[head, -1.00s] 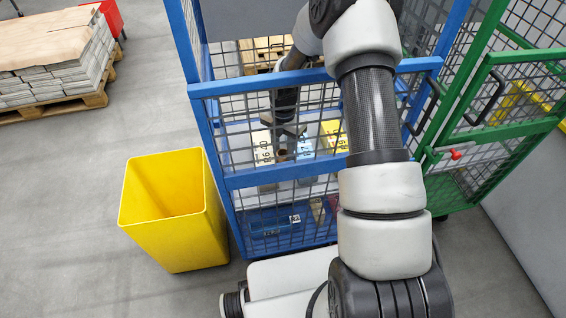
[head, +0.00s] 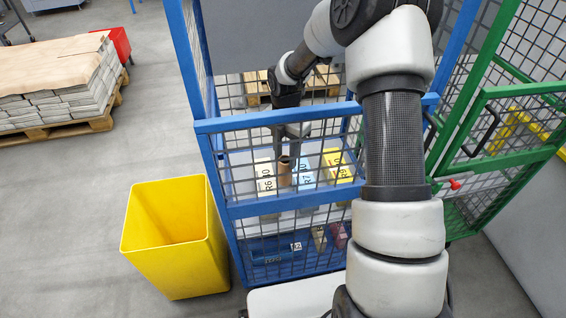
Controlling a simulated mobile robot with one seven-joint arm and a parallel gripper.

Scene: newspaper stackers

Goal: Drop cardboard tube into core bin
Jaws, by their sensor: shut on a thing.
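The cardboard tube (head: 285,173) is a short brown upright cylinder inside the blue mesh cage cart, among labelled boxes. My gripper (head: 286,155) is inside the cage, pointing down at the tube's top and shut on it. The cage's mesh front partly covers both. I cannot tell whether the tube is clear of the shelf. The yellow bin (head: 172,240), open at the top and empty as far as I see, stands on the floor left of the cage. No label shows on it.
The blue cage (head: 275,118) has a front rail and mesh between the tube and me. Boxes marked R6 (head: 265,178), R7 (head: 307,172) and a yellow one (head: 338,165) stand around the tube. A green cage (head: 510,87) is at right, a paper pallet (head: 60,85) at far left.

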